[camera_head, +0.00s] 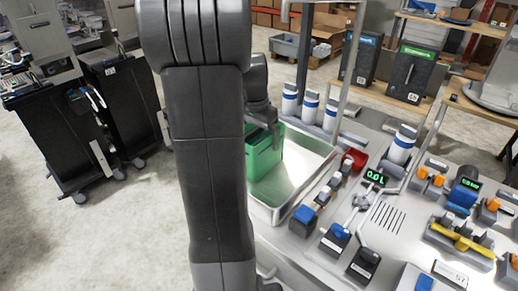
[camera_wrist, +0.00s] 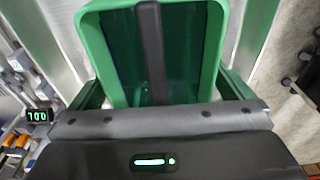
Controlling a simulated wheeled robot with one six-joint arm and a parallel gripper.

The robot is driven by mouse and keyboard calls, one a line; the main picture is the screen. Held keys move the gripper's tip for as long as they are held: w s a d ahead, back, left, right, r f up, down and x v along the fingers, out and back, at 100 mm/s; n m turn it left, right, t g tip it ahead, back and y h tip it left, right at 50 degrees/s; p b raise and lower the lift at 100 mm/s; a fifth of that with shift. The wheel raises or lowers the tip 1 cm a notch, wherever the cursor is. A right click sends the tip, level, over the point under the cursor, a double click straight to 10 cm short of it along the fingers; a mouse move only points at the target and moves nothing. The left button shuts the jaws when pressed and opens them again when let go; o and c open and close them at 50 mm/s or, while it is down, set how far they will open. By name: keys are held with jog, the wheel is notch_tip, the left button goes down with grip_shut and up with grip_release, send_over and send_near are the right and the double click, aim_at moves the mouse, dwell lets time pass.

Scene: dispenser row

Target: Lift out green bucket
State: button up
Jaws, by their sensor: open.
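The green bucket (camera_head: 264,153) stands in a shallow metal basin (camera_head: 311,172), partly hidden behind my arm in the head view. In the wrist view the bucket (camera_wrist: 188,45) fills the upper middle, with its open top towards the camera and a dark strip, seemingly its handle (camera_wrist: 152,50), running across its middle. My gripper (camera_head: 268,122) is open at the top of the bucket, close to its rim. I cannot tell whether the fingers touch the bucket or its handle.
Several white and blue bottles (camera_head: 309,106) stand behind the basin. To its right are a row of valves (camera_head: 325,192), a green display (camera_head: 374,177) and a slotted drain (camera_head: 385,216). A metal frame post (camera_head: 347,65) rises behind. Black carts (camera_head: 122,95) stand on the floor at left.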

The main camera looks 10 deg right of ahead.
jog(key=shift+f, duration=0.45)
jog(key=shift+c, duration=0.2)
jog(key=c, duration=1.8)
jog(key=shift+w+r, duration=0.1)
jog(key=shift+c, duration=0.4)
notch_tip(320, 180, up, 10)
jog(key=shift+r+p, duration=0.9)
jog(key=shift+r, duration=0.15)
